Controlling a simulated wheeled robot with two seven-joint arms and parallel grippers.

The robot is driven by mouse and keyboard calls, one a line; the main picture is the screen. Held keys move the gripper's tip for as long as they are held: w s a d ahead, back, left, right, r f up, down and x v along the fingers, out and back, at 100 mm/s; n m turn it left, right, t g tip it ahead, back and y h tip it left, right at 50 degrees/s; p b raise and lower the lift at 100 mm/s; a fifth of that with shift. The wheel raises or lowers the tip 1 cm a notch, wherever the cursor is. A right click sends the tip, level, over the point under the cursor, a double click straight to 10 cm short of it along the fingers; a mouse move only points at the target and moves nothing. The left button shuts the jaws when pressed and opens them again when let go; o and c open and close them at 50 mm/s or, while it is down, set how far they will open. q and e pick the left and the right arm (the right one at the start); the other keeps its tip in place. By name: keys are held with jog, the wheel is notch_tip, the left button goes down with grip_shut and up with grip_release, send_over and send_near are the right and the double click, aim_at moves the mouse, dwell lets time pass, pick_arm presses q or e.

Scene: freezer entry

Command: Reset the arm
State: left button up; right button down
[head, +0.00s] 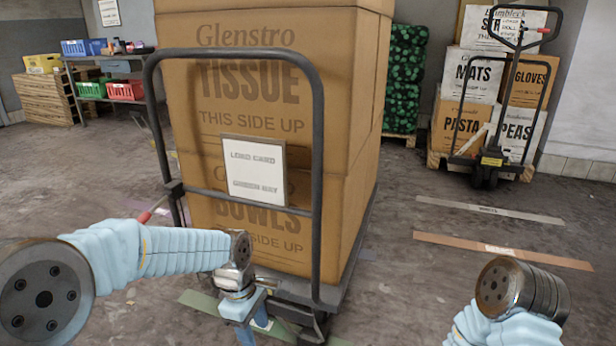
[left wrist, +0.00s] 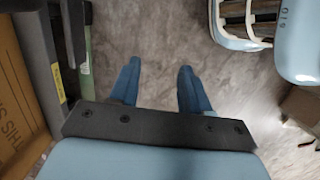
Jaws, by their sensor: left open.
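My left arm comes in from the left in the head view. Its gripper (head: 254,322) hangs low in front of the cart's handle side, at the picture's bottom edge. In the left wrist view the gripper (left wrist: 157,85) is open, with two blue fingers apart and only bare floor between them. It holds nothing. My right arm (head: 520,300) shows at the lower right, bent, with its gripper out of the picture.
A cart with a dark tube handle (head: 318,150) carries stacked cardboard boxes (head: 350,130) close ahead. In the left wrist view a box (left wrist: 18,85) stands just left of the gripper. A loaded pallet truck (head: 487,160) stands back right. Floor (head: 400,300) at right is clear.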

pick_arm(q)
jog(key=s+f+m+h+p, duration=0.1)
jog(key=s+f+m+p, duration=0.15)
jog(key=f, duration=0.55)
jog(key=s+f+m+p, duration=0.1)
jog(key=s+f+m, duration=0.25)
jog(key=f, duration=0.35)
jog(key=s+f+m+t+h+p, duration=0.1)
jog(key=s+f+m+p, duration=0.1)
jog(key=s+f+m, duration=0.4)
jog(key=shift+s+a+f+p, duration=0.3)
jog(key=shift+s+p, duration=0.1)
jog(key=shift+s, duration=1.25)
